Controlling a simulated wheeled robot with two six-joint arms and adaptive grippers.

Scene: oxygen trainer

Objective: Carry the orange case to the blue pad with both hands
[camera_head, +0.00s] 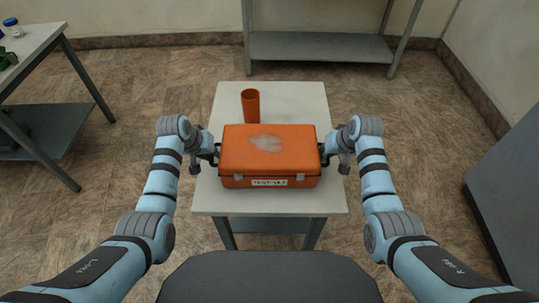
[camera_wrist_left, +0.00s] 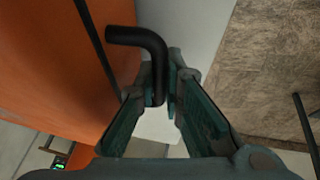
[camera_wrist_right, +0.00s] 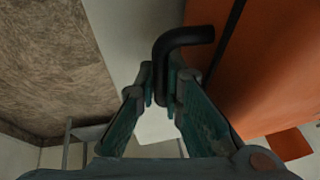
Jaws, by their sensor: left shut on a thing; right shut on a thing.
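The orange case (camera_head: 270,153) is on or just above the pale table (camera_head: 310,205); I cannot tell if it touches. It has a pale patch on its lid and a label on its front. My left gripper (camera_head: 214,152) is at the case's left side. In the left wrist view, it is shut on a black bent handle (camera_wrist_left: 150,45) of the case. My right gripper (camera_head: 328,152) is at the right side. In the right wrist view, it is shut on the other black handle (camera_wrist_right: 178,42). I see no blue pad in these views.
An orange cylinder (camera_head: 251,105) stands on the table behind the case. A side table (camera_head: 30,42) with small items is at the far left. A grey shelf (camera_head: 318,47) stands at the back. A grey cabinet (camera_head: 508,175) is at the right. Open floor lies on both sides.

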